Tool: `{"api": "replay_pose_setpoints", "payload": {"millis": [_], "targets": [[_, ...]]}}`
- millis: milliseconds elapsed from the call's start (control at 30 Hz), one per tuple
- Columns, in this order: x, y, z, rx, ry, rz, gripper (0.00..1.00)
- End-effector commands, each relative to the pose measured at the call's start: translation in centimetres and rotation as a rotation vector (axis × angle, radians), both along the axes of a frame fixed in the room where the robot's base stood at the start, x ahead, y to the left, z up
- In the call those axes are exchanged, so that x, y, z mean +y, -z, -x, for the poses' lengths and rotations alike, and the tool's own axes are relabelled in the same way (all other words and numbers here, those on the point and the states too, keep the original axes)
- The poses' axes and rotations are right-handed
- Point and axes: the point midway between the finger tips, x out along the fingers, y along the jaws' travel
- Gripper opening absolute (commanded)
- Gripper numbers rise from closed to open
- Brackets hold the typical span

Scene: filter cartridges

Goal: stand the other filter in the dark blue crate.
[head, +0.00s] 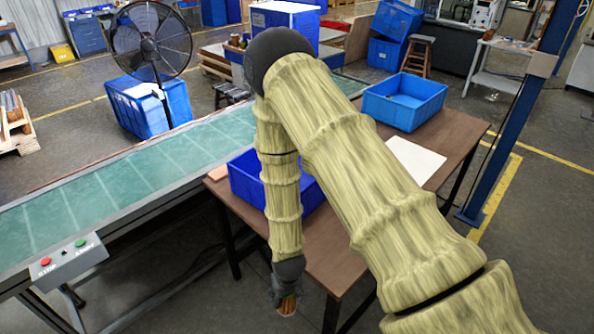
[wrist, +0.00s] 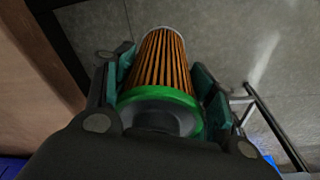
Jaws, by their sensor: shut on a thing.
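My gripper (head: 284,297) is low in the head view, past the table's near edge. In the wrist view my gripper (wrist: 162,90) is shut on a filter (wrist: 160,62) with orange-brown pleats, a green ring and a grey end cap. The filter's pleated end (head: 288,307) shows small below my gripper in the head view. The filter is apart from the table, over the floor. The dark blue crate (head: 243,187) stands on the table behind my forearm, which hides its middle. Its inside is mostly hidden, so I cannot tell what it holds.
The brown table (head: 345,240) also bears a lighter blue crate (head: 405,101) at the back right and a white sheet (head: 417,161). A green conveyor (head: 130,178) runs along the left. A blue post (head: 497,150) stands right of the table.

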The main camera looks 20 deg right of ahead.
Motion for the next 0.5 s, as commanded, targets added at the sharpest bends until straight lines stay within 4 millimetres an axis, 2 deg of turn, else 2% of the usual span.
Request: {"api": "replay_pose_setpoints", "payload": {"millis": [33,100,500], "targets": [[0.0,-1.7,0.0,0.000,0.000,0.000,0.30],[0.0,-2.7,0.0,0.000,0.001,0.000,0.30],[-0.1,-6.0,0.0,0.000,0.002,0.000,0.30]]}}
